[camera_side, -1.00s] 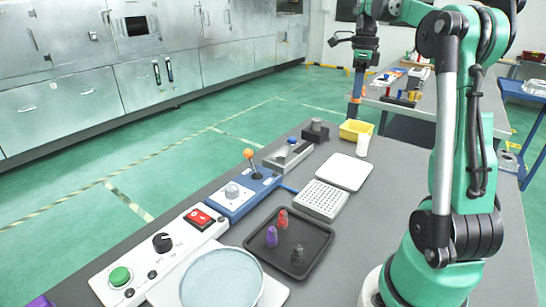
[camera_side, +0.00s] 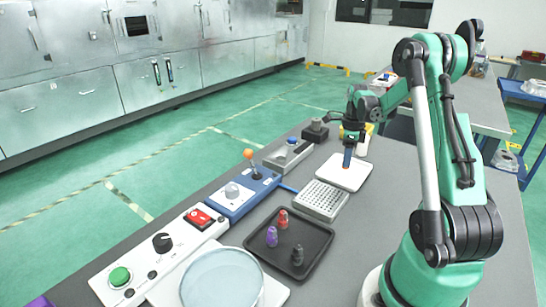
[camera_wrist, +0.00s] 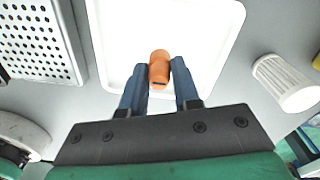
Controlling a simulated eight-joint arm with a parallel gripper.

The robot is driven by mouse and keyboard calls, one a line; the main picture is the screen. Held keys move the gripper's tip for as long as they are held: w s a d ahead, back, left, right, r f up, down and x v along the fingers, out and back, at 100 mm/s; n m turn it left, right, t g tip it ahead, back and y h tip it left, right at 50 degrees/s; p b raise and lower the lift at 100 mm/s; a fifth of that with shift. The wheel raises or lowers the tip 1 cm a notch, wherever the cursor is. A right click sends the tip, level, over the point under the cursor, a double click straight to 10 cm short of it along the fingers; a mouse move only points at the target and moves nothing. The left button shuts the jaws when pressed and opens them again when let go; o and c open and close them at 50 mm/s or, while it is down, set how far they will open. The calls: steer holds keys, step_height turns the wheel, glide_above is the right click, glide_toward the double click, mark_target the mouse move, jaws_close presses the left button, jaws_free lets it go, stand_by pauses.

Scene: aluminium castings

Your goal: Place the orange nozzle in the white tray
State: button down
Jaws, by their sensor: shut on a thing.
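The orange nozzle (camera_wrist: 159,68) is held between the two blue fingers of my gripper (camera_wrist: 160,78) in the wrist view. In the side view my gripper (camera_side: 347,160) points down over the white tray (camera_side: 338,176), and the nozzle is too small to make out clearly there. The white tray (camera_wrist: 215,50) lies below the nozzle in the wrist view, with its rounded rim showing. I cannot tell whether the nozzle touches the tray.
A perforated grey rack (camera_side: 320,200) sits in front of the white tray. A black tray (camera_side: 312,262) holds a red, a purple and a dark nozzle. A control panel (camera_side: 165,247) runs along the left table edge.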

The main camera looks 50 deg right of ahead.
steer(key=shift+f, duration=0.75)
steer(key=c, duration=0.6)
jaws_free()
steer(key=shift+f, duration=0.1)
steer(key=shift+c, duration=0.2)
